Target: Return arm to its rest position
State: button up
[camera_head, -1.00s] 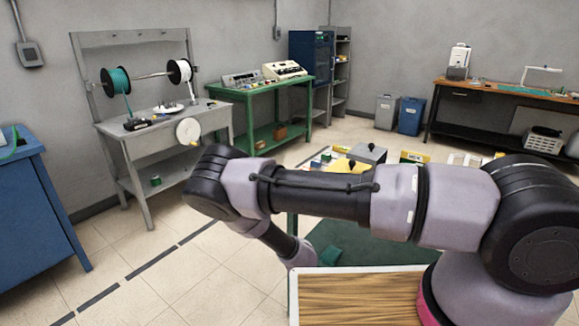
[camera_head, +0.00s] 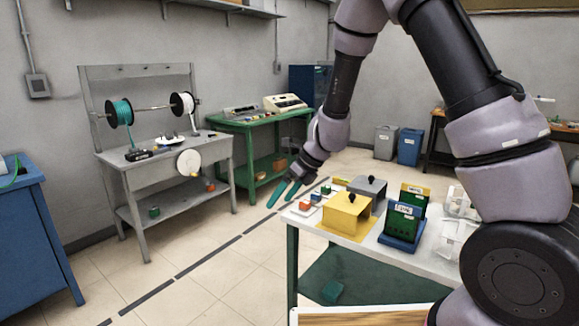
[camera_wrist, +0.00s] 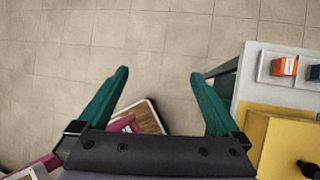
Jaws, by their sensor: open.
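My gripper (camera_head: 283,192) has green fingers and hangs at the end of my raised arm, just left of the work table's far left corner in the head view. The work table (camera_head: 390,257) holds a yellow box (camera_head: 344,213), a grey box (camera_head: 367,188) and small coloured blocks (camera_head: 316,197). The gripper is apart from all of these.
Green and yellow boards in a blue holder (camera_head: 400,243) and clear bins (camera_head: 453,240) stand on the table's right side. A grey bench (camera_head: 190,150) with spools and a green bench (camera_head: 265,120) line the back wall. Floor left of the table is clear.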

jog(key=s+d+r+n+t, duration=0.1)
jog(key=s+d+r+n, duration=0.3)
jog(key=r, duration=0.5)
jog(key=s+d+r+n+t, duration=0.1)
jog(key=d+r+n, duration=0.55)
jog(key=r, duration=0.35)
jog(key=s+d+r+n+t+h, duration=0.2)
jog(key=s+d+r+n, duration=0.2)
jog(key=s+d, duration=0.3)
jog(key=s+d+r+n+t+h, duration=0.1)
jog(key=s+d+r+n+h, duration=0.1)
jog(key=s+d+r+n, duration=0.3)
jog(key=s+d+n, duration=0.1)
jog(key=s+d, duration=0.1)
jog(key=d, duration=0.2)
jog(key=shift+t, duration=0.4)
